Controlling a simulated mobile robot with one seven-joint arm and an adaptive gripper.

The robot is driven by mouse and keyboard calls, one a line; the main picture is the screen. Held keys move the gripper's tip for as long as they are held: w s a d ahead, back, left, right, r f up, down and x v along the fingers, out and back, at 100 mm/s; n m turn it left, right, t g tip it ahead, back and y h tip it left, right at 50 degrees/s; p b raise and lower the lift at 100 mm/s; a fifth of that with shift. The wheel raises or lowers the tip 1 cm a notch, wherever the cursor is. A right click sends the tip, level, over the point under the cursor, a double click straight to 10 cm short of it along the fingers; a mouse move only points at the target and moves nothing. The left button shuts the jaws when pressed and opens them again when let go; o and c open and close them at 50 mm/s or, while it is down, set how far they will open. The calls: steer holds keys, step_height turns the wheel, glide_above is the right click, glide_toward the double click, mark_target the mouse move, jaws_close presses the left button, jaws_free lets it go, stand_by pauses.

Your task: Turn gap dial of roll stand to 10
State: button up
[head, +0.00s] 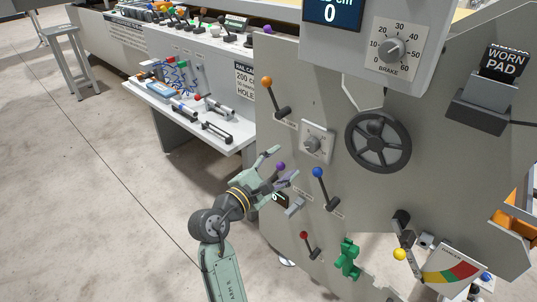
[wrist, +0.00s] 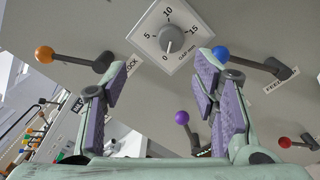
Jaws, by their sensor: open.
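The gap dial (head: 316,143) is a grey round knob on a square white plate, set on the grey side panel of the stand. In the wrist view its knob (wrist: 171,41) shows between and beyond the fingertips, with marks 0, 5, 10 and 15 and "GAP mm" below. Its pointer seems to be near 0, though the mark is small. My gripper (head: 286,166) is open and empty, to the lower left of the dial and apart from it. The purple finger pads (wrist: 160,85) are spread wide in the wrist view.
An orange-knobbed lever (head: 267,81) is upper left of the dial, a blue-knobbed lever (head: 318,173) below it. A purple knob (head: 280,166) shows behind my fingers. A black handwheel (head: 378,142) is right; the brake dial (head: 393,50) is above. A tool shelf (head: 190,113) stands left.

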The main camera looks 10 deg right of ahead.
mark_target(311, 147)
steer(key=shift+g, duration=0.5)
steer(key=x, duration=0.3)
steer(key=p+x, duration=0.1)
steer(key=x, duration=0.3)
steer(key=p+x, duration=0.1)
steer(key=x, duration=0.3)
steer(key=shift+s+d+f, duration=0.2)
steer(key=shift+s+d, duration=0.05)
steer(key=shift+s, duration=0.2)
steer(key=c, duration=1.2)
steer(key=shift+o, duration=0.2)
